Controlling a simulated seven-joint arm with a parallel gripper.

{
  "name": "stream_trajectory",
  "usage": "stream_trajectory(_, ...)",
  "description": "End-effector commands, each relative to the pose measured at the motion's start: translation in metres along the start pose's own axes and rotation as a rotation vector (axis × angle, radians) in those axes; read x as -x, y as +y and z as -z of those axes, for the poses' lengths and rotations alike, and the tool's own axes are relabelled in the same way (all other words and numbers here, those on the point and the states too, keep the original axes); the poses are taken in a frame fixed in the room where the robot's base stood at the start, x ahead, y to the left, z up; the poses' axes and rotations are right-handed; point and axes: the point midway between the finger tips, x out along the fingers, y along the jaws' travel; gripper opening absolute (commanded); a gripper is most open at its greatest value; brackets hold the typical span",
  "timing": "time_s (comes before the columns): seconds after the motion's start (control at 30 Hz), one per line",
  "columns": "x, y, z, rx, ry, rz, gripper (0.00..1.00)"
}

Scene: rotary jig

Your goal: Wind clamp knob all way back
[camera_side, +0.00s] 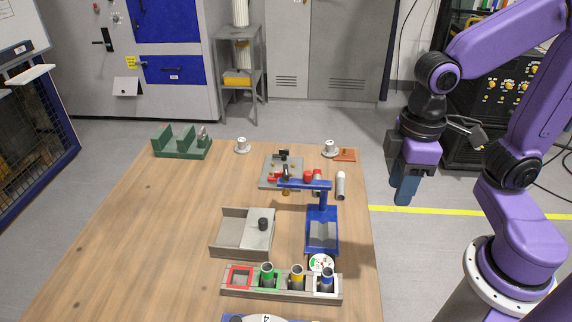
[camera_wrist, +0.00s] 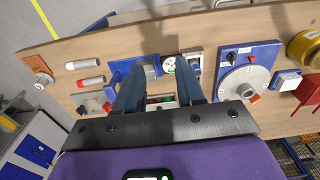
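I cannot tell for sure which part is the clamp knob. A blue base with a round grey dial (camera_wrist: 245,83) is at the right of the wrist view, with a small black knob (camera_wrist: 231,57) and a red piece (camera_wrist: 254,98). In the side view only the top of a white dial (camera_side: 262,318) shows at the bottom edge. A grey plate (camera_side: 270,182) with a black clamp-like part (camera_side: 284,154) and red pieces is at the table's back. My gripper (camera_side: 403,196) hangs right of the table, touching nothing. In the wrist view its fingers (camera_wrist: 160,67) are apart and empty.
The wooden table (camera_side: 150,235) holds a blue stand (camera_side: 322,240), a grey box (camera_side: 230,232) with a black knob, a rack (camera_side: 282,290) of coloured cylinders and a green fixture (camera_side: 180,147). The left of the table is clear.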

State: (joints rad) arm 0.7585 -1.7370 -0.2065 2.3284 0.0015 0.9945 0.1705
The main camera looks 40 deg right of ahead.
Motion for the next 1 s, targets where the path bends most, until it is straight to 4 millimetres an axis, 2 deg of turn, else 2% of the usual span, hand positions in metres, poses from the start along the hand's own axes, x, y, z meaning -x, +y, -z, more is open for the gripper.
stream_trajectory(0.03,0.005,0.005,0.017,-0.073,0.0,-0.001,0.38)
stream_trajectory(0.1,0.012,0.013,0.038,-0.176,-0.002,-0.002,0.38)
stream_trajectory(0.5,0.046,0.071,0.142,-0.762,-0.009,-0.011,0.38)
stream_trajectory(0.8,0.065,0.125,0.197,-1.187,-0.014,-0.018,0.38)
stream_trajectory(1.0,0.072,0.15,0.212,-1.369,-0.016,-0.021,0.38)
